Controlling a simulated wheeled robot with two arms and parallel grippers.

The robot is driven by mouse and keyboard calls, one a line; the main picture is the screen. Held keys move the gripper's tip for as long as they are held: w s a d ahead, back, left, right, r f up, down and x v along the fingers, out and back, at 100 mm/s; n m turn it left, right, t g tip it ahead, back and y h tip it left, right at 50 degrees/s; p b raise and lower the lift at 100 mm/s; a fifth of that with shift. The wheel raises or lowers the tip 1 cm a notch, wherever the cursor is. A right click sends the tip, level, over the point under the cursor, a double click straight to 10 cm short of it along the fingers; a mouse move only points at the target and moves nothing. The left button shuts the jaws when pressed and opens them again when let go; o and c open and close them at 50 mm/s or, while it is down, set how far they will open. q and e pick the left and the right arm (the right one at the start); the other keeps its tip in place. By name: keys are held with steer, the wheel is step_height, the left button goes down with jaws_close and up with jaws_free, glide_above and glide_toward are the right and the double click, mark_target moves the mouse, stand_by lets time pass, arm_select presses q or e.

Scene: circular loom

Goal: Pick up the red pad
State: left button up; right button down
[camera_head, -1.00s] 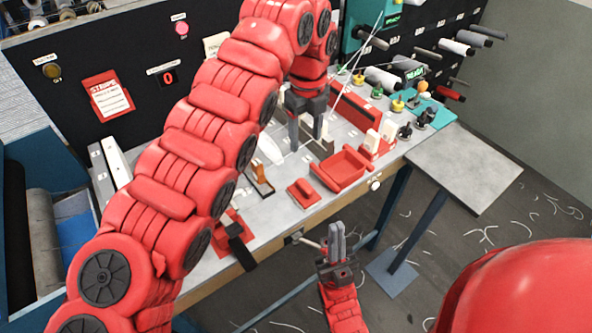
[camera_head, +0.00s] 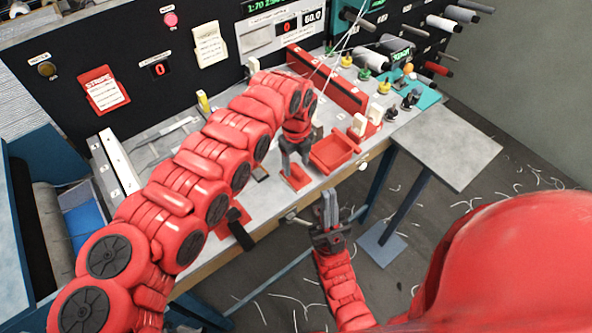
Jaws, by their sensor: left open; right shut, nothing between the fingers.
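The red pad (camera_head: 298,181), a small flat red piece, lies on the grey worktop near its front edge, just left of the red tray (camera_head: 334,150). My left gripper (camera_head: 296,165) points down over the pad with its fingers open. The fingers hide part of the pad, and I cannot tell whether they touch it. My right gripper (camera_head: 329,208) is shut and empty, pointing up in front of the bench edge, lower than the worktop.
A red piece with a black handle (camera_head: 240,232) sits at the front edge, partly behind my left arm. A long red block (camera_head: 327,80) stands behind the tray. Several spools and knobs fill the right end. A grey side table (camera_head: 445,150) adjoins the right.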

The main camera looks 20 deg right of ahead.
arm_select(q)
steer(key=shift+f, duration=1.25)
jaws_close()
